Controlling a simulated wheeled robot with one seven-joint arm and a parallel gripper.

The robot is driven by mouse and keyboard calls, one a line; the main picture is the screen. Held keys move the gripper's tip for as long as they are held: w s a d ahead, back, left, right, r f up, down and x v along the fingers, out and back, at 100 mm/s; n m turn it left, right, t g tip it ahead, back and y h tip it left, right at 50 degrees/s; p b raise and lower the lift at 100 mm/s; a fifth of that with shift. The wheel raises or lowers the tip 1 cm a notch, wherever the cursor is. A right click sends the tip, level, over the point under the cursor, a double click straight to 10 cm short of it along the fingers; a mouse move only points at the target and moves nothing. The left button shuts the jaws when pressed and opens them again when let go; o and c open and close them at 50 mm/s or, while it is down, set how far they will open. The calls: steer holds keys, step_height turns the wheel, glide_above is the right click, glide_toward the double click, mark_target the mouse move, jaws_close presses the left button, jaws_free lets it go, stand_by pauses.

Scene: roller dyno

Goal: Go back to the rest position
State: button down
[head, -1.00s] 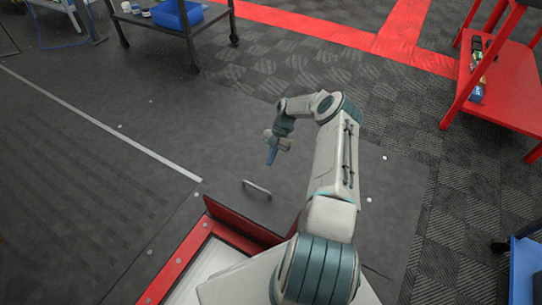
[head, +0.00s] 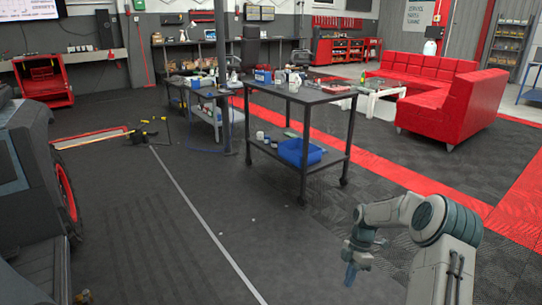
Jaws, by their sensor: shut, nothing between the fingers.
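My arm shows at the lower right of the head view, folded over at its top joint. My gripper (head: 350,274) hangs at the end of the arm, pointing down with its fingers together. It is shut and empty, above the dark floor. Nothing touches it. The lower part of my arm is outside the picture.
A black two-level cart (head: 312,98) with a blue bin (head: 301,152) stands ahead. A red sofa (head: 463,108) is at the back right. A dark vehicle (head: 32,185) fills the left edge. The floor (head: 215,190) between vehicle and cart is clear.

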steer(key=s+a+r+m+t+h+p, duration=0.1)
steer(key=s+a+r+m+p, duration=0.2)
steer(key=r, duration=0.8)
steer(key=s+a+r+m+t+h+p, duration=0.1)
steer(key=s+r+m+p, duration=0.3)
steer(key=r, duration=0.6)
steer(key=s+a+r+m+t+h+p, duration=0.1)
steer(key=s+a+r+m+p, duration=0.3)
steer(key=r, duration=0.7)
steer(key=s+a+r+m+t+p, duration=0.1)
steer(key=s+r+m+t+p, duration=0.2)
steer(key=s+r+m+p, duration=0.6)
steer(key=shift+s+a+r+t+p, duration=0.4)
steer(key=shift+s+r+p, duration=1.65)
steer(key=shift+s+r, duration=2.2)
steer(key=shift+w+a+r, duration=0.1)
steer(key=shift+w+r, duration=0.1)
steer(key=shift+w, duration=0.1)
